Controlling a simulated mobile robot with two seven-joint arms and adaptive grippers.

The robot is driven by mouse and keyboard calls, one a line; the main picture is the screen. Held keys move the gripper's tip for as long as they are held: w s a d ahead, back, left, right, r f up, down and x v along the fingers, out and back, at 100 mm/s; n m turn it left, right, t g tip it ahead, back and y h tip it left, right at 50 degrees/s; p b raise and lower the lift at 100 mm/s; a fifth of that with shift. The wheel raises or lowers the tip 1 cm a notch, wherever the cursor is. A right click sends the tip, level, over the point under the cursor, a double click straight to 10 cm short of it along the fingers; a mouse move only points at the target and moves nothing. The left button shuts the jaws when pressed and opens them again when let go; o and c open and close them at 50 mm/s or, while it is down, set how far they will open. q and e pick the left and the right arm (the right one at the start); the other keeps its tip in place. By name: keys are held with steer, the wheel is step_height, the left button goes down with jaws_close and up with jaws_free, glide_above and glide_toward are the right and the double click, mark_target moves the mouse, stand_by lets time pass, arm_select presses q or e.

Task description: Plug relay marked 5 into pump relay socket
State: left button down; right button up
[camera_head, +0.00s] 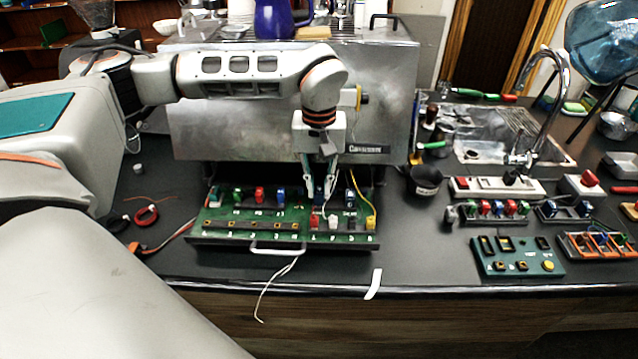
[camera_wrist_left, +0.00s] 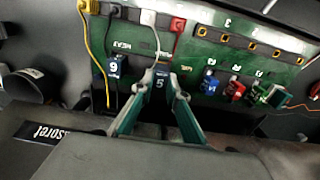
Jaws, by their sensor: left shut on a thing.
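The dark blue relay marked 5 (camera_wrist_left: 161,82) is held upright between the fingertips of my left gripper (camera_wrist_left: 158,92). In the head view my left gripper (camera_head: 320,195) points down at the back row of the green board (camera_head: 268,213). The relay's lower end is hidden, so I cannot tell whether it is in a socket. The pump relay socket is not clearly visible; a partly covered label shows beside the relay. A relay marked 6 (camera_wrist_left: 114,67) stands in the row to one side. My right gripper is not in view.
Blue (camera_wrist_left: 210,83), red (camera_wrist_left: 235,90) and green (camera_wrist_left: 257,95) relays stand in the same row. Yellow and white wires run close to my fingers. The metal brewer body (camera_head: 290,125) rises behind. More relays (camera_head: 498,208) and a test board (camera_head: 516,256) lie right.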

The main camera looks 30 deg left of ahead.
arm_select(q)
steer(key=shift+f, duration=0.2)
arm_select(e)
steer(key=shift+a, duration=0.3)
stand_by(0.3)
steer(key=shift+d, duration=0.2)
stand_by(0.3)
arm_select(q)
steer(key=c, duration=1.9)
jaws_free()
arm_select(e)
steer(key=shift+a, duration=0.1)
arm_select(q)
step_height(320, 180, up, 12)
